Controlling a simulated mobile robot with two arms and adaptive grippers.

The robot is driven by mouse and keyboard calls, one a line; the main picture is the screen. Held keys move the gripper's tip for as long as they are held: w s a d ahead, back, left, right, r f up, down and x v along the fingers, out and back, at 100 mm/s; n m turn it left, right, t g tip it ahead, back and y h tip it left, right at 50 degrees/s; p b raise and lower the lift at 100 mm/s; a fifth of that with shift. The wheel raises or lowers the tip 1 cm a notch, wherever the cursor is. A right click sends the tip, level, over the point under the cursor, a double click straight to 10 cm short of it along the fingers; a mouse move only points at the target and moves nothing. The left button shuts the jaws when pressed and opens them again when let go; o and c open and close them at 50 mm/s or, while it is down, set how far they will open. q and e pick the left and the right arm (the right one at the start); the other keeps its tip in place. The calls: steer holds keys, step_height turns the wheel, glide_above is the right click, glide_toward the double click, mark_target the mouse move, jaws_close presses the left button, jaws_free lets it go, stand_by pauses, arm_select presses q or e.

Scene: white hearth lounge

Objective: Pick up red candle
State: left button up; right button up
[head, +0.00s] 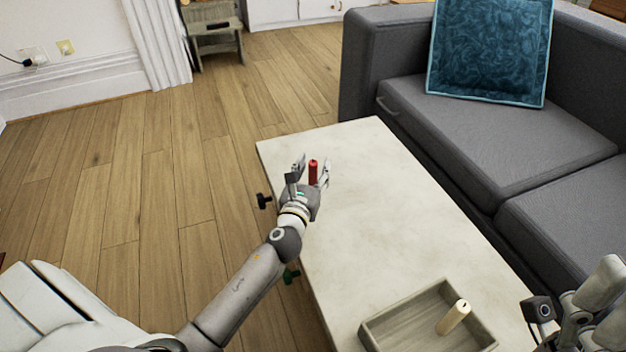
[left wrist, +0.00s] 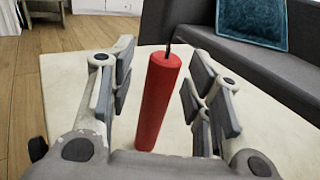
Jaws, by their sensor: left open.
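The red candle (head: 313,172) stands upright on the pale table (head: 385,215), near its far left part. In the left wrist view the candle (left wrist: 158,100) is a red cylinder with a dark wick. My left gripper (head: 313,165) is open, with one finger on each side of the candle. In the left wrist view a gap shows between the candle and both fingers (left wrist: 155,85).
A grey sofa (head: 480,150) with a blue cushion (head: 490,50) stands along the table's right side. Wooden floor (head: 150,190) lies open to the left.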

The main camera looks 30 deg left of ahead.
arm_select(q)
steer(key=shift+c, duration=0.5)
jaws_close()
